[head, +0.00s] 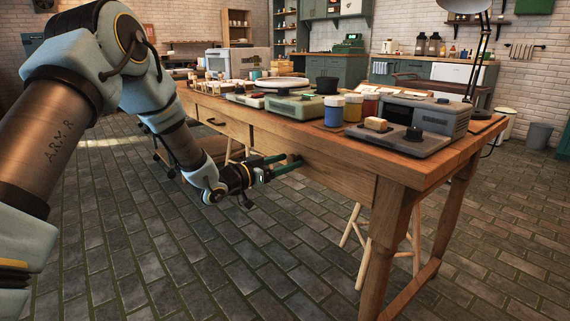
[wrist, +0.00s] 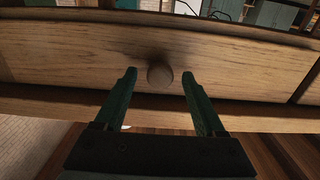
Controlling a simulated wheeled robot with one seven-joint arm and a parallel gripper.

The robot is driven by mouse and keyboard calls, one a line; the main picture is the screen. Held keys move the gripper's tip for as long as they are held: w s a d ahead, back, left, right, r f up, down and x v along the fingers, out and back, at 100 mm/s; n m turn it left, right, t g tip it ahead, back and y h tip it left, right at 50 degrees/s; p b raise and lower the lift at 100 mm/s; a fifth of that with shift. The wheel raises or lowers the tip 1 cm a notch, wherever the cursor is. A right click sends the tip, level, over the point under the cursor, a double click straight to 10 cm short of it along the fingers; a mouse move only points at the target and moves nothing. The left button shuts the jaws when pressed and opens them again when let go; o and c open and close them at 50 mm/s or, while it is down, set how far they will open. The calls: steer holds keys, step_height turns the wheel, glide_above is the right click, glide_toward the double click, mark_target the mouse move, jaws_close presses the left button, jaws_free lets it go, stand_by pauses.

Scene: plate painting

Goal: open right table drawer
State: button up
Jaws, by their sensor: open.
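The right table drawer shows in the head view as a wooden front (head: 338,178) in the table's long side; it looks closed. In the wrist view the drawer front (wrist: 75,50) fills the upper part, with a round wooden knob (wrist: 160,75) at its middle. My gripper (head: 287,163) is open, its green fingers pointing at the drawer front. In the wrist view the fingers (wrist: 159,85) stand to the left and right of the knob with gaps on both sides. In the head view the fingers hide the knob.
The wooden table (head: 455,160) holds paint jars (head: 334,110), a grey box-like device (head: 425,115) and other items. A left drawer (head: 214,121) sits farther along the same side. A wooden stool (head: 352,232) stands beneath. The brick floor before the table is clear.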

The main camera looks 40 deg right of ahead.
jaws_close()
stand_by(0.6)
stand_by(0.8)
